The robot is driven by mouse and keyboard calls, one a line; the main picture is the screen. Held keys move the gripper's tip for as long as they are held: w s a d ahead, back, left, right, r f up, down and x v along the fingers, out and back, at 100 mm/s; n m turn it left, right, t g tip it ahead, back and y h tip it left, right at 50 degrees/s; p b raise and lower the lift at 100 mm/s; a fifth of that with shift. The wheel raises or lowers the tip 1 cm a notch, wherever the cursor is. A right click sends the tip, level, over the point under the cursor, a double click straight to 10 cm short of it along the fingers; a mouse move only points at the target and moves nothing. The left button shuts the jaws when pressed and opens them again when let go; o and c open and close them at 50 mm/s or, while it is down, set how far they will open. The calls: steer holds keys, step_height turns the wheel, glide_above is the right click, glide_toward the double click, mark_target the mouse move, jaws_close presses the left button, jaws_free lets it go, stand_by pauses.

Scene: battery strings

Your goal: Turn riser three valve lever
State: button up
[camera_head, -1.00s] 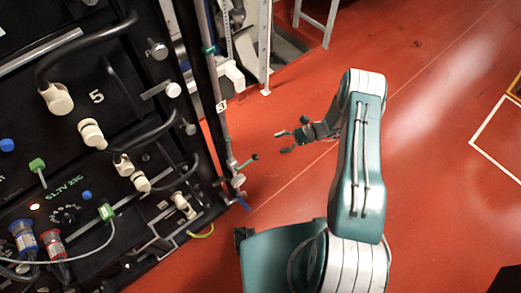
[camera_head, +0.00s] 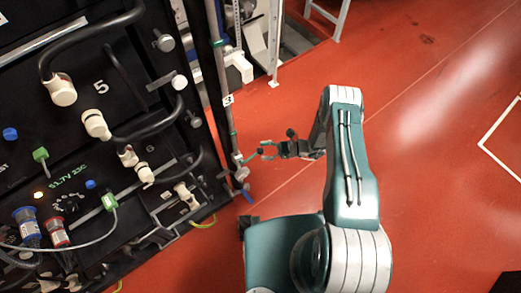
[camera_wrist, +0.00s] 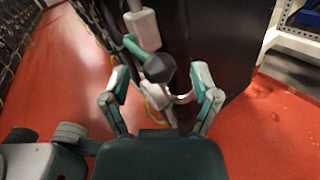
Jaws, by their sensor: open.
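The riser pipe (camera_head: 229,110) runs down beside the black battery rack and carries a small white label that looks like a 3. Near its lower end a valve lever (camera_head: 249,157) with a green stem and dark knob sticks out to the right. My gripper (camera_head: 267,151) is open, with its fingers at the knob end of the lever. In the wrist view the lever's dark knob (camera_wrist: 159,68) shows between and slightly beyond the two spread fingertips of my gripper (camera_wrist: 160,82). I see no grip on it; exact contact is unclear.
The black battery rack (camera_head: 110,150) with cables and cream connectors fills the left side. A white frame (camera_head: 335,18) stands at the back. The red floor (camera_head: 430,180) is clear on the right.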

steer(key=shift+a, duration=0.85)
steer(key=shift+d, duration=0.1)
jaws_close()
